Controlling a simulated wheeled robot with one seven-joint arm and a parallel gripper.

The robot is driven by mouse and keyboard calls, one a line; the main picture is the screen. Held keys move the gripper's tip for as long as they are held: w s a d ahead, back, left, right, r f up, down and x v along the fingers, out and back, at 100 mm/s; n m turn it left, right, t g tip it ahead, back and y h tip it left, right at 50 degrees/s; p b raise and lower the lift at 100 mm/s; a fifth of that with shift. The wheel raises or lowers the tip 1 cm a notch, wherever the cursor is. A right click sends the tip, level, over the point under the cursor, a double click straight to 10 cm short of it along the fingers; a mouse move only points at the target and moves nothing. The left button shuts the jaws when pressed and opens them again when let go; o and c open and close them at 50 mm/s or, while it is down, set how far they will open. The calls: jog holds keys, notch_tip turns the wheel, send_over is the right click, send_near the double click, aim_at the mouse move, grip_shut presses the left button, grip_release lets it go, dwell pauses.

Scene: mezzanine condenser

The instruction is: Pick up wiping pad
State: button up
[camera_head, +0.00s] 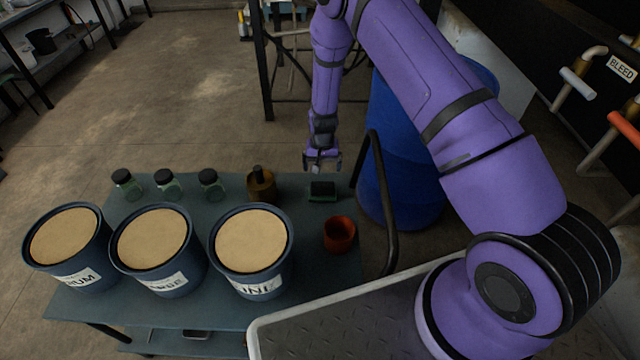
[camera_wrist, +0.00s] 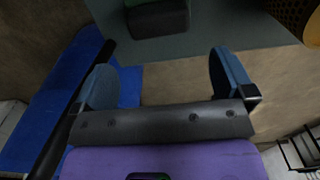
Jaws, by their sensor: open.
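The wiping pad (camera_head: 322,189) appears to be the small dark block with green at its edge, lying near the far right edge of the blue-grey bench (camera_head: 185,315). In the wrist view a dark block with a green part (camera_wrist: 158,18) shows at the top, cut off by the frame edge. My gripper (camera_head: 322,166) is above the bench's far edge, just beyond the pad and apart from it. In the wrist view its two fingers (camera_wrist: 170,80) are spread with nothing between them.
Several lidded jars (camera_head: 168,184) and a brown bottle (camera_head: 261,184) stand left of the pad. An orange-red cup (camera_head: 339,234) is nearer. Large labelled tubs (camera_head: 250,250) fill the bench front. A blue drum (camera_head: 400,180) and black rail (camera_head: 383,200) stand right.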

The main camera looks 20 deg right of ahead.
aim_at(322, 184)
notch_tip(322, 184, down, 6)
jog(key=shift+w+r, duration=0.1)
jog(key=shift+s+f, duration=0.15)
jog(key=shift+f, duration=1.25)
jog(key=shift+s+f, duration=0.1)
jog(key=shift+f, duration=1.25)
jog(key=c, duration=0.6)
jog(key=shift+c, duration=0.2)
jog(key=shift+r, duration=0.15)
notch_tip(322, 184, up, 10)
jog(key=shift+f, duration=0.1)
